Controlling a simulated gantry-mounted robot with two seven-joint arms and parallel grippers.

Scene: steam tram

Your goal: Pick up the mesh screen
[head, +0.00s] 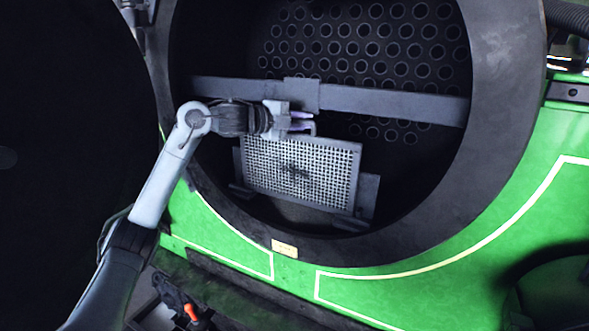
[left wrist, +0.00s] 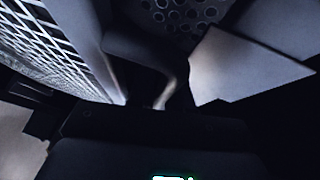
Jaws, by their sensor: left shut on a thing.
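The mesh screen (head: 325,170) is a light grey perforated plate with a frame and a small handle at its top edge. It stands inside the round smokebox opening, slightly tilted, with a dark smudge in its middle. My left gripper (head: 302,122) reaches in from the left and is shut on the handle of the screen, just above its top edge. In the left wrist view the mesh (left wrist: 55,45) fills the upper left, and the bent handle shows near the middle. My right gripper is not in view.
A grey crossbar (head: 395,103) spans the opening just behind and beside my left gripper. Behind it is a plate with many round tube holes (head: 365,45). The dark round rim (head: 500,130) surrounds the opening. A large dark door (head: 60,120) stands at the left.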

